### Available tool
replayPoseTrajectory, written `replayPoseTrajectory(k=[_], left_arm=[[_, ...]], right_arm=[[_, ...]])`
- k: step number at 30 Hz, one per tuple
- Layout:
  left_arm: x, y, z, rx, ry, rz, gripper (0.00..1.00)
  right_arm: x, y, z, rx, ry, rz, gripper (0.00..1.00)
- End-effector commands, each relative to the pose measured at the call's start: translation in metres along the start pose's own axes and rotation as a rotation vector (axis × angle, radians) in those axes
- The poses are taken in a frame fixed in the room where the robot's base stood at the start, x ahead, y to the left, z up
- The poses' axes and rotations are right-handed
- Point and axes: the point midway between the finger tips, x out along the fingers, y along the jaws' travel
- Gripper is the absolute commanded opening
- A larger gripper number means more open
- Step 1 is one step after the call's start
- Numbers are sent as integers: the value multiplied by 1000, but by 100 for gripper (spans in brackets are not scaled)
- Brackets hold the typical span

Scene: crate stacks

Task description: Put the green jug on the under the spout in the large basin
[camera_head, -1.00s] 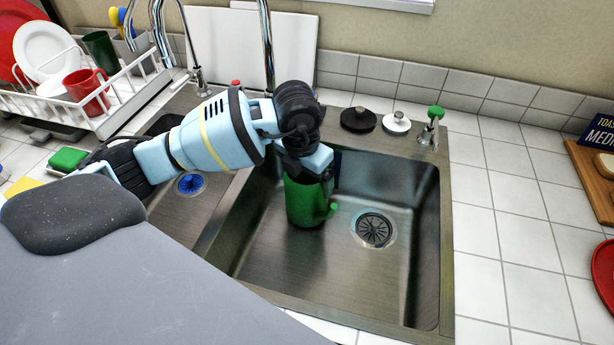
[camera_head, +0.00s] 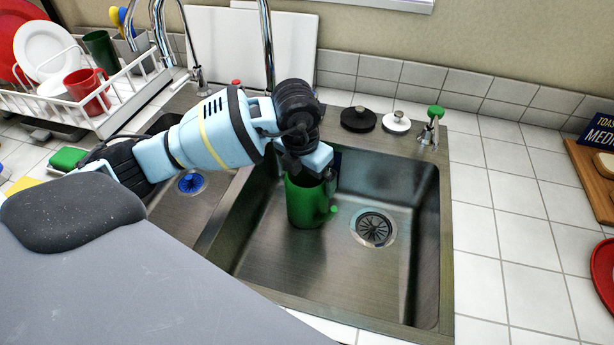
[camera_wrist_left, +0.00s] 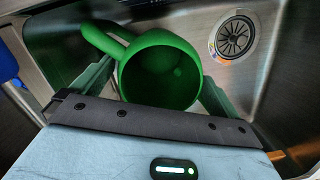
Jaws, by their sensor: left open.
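The green jug (camera_head: 304,206) stands upright in the large basin (camera_head: 290,268), left of its drain, in the head view. In the left wrist view the jug (camera_wrist_left: 160,75) shows its open mouth, with its handle toward the upper left. My left gripper (camera_head: 306,172) is over the jug, with its fingers (camera_wrist_left: 155,90) open on either side of it. Whether the fingers touch the jug is hidden. The tall chrome spout (camera_head: 267,45) rises behind the basin; its outlet end is out of view. My right gripper is not in view.
The drain (camera_head: 374,229) is to the jug's right, and the basin floor in front is clear. A smaller basin with a blue strainer (camera_head: 191,184) is at left. Black (camera_head: 358,119) and white (camera_head: 396,123) stoppers lie on the back ledge. A dish rack (camera_head: 110,108) stands at far left.

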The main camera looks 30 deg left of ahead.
Motion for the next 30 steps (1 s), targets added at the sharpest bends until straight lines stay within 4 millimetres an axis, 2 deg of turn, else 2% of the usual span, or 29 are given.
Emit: replayPoseTrajectory(k=[9, 15, 21, 30], left_arm=[[-65, 0, 1, 2, -6, 0, 100], [-95, 0, 1, 1, -2, 0, 100], [-108, 0, 0, 1, 0, 0, 100], [-108, 0, 0, 1, 1, 0, 100]], right_arm=[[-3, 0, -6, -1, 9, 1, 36], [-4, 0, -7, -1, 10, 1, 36], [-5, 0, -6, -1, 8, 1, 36], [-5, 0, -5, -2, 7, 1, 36]])
